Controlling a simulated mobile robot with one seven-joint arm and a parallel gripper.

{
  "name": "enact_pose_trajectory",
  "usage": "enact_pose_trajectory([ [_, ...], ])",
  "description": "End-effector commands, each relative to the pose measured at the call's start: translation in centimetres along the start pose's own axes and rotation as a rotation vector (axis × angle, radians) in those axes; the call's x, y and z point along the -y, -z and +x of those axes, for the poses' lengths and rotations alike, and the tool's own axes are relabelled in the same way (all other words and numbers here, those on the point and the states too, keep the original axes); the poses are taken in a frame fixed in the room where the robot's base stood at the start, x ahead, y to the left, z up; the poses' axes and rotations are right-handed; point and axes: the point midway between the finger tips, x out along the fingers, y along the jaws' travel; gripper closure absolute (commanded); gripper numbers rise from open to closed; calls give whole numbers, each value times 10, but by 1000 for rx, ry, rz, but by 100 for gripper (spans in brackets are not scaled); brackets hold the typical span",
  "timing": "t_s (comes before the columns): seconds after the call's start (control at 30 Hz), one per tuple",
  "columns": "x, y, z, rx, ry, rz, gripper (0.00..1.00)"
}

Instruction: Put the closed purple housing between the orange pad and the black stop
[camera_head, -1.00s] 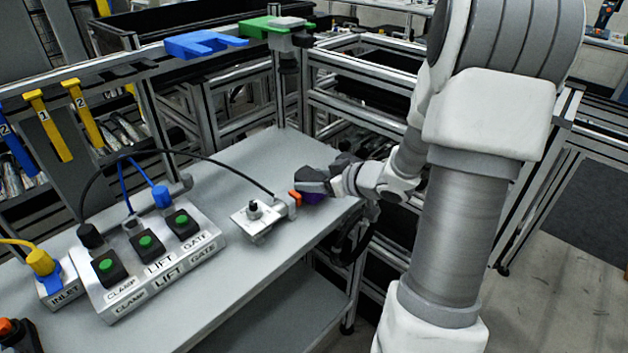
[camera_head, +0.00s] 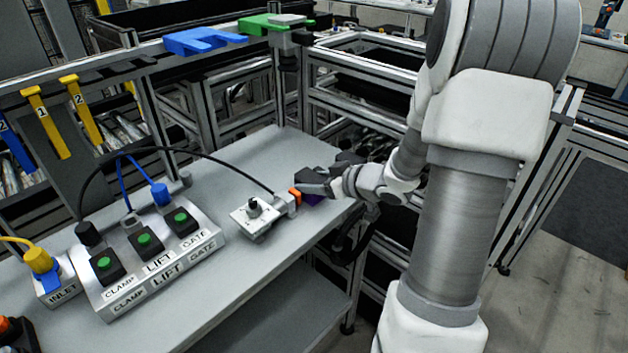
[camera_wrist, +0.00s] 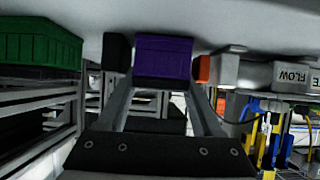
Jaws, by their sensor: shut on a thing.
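The purple housing (camera_wrist: 163,57) shows in the middle of the wrist view, closed, between the fingers of my gripper (camera_wrist: 164,88). My gripper is shut on it. The orange pad (camera_wrist: 203,69) is just right of the housing, and the black stop (camera_wrist: 117,52) is just left of it. Only narrow gaps show on either side; I cannot tell whether they touch. In the head view the housing (camera_head: 313,200) is mostly hidden under my gripper (camera_head: 315,186), beside the orange pad (camera_head: 295,197), near the table's right edge. I cannot tell whether it rests on the table.
A metal fixture with a knob (camera_head: 254,212) stands left of the pad, with a black cable running to it. The button box (camera_head: 150,262) is farther left. A green bin (camera_wrist: 38,42) shows left in the wrist view. The table behind the fixture is clear.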

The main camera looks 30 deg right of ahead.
Motion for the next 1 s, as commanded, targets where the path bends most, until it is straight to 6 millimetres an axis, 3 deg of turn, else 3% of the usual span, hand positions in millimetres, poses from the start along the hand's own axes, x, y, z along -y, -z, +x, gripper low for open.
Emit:
enact_pose_trajectory([
  [0.07, 0, -2, 1, -1, 0, 0, 97],
  [0.1, 0, -1, 1, -1, 0, 0, 28],
  [0.27, 0, -1, 1, 0, 0, 0, 0],
  [0.43, 0, -1, -3, 0, -1, 0, 0],
  [0.57, -1, 0, -20, 1, -4, 0, 0],
  [1.0, -1, 2, -124, 1, -4, 2, 0],
])
